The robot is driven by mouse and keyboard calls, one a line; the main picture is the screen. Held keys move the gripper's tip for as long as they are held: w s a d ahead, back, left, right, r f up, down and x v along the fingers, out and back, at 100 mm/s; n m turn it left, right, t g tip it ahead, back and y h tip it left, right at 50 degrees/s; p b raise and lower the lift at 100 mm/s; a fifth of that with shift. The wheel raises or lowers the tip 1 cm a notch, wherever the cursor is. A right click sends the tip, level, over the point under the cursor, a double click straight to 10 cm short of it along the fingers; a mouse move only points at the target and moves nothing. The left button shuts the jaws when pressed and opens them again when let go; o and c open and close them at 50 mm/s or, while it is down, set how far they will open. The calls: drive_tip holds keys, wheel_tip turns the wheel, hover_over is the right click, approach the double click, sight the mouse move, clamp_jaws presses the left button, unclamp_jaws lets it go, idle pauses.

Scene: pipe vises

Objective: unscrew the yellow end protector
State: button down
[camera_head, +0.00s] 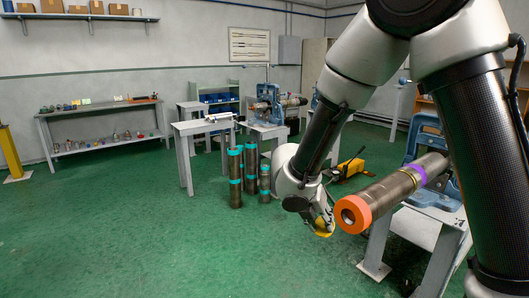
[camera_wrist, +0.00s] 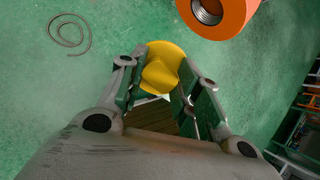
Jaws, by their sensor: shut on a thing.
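The yellow end protector (camera_wrist: 163,65) is held between the fingers of my gripper (camera_wrist: 158,84), which is shut on it. In the head view the protector (camera_head: 323,233) shows as a small yellow piece below my gripper (camera_head: 324,222), partly hidden by the fingers. It is off any pipe, over the green floor, to the left of a large pipe (camera_head: 395,189) with an orange end (camera_head: 353,214) and a purple band. In the wrist view the orange end (camera_wrist: 226,14) is at the top right, with a threaded bore, apart from the protector.
The large pipe lies in a blue vise (camera_head: 425,146) on a grey stand (camera_head: 432,229) at right. Several dark pipes with teal bands (camera_head: 235,177) stand on the floor behind my arm. A yellow tool (camera_head: 350,168) is nearby.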

drive_tip(key=g+y, duration=0.2)
drive_tip(key=y, duration=0.1)
drive_tip(key=shift+w+d+g+y, duration=0.1)
drive_tip(key=shift+w+g+y, duration=0.05)
drive_tip(key=shift+g+y, duration=0.75)
drive_tip(key=shift+y, duration=0.2)
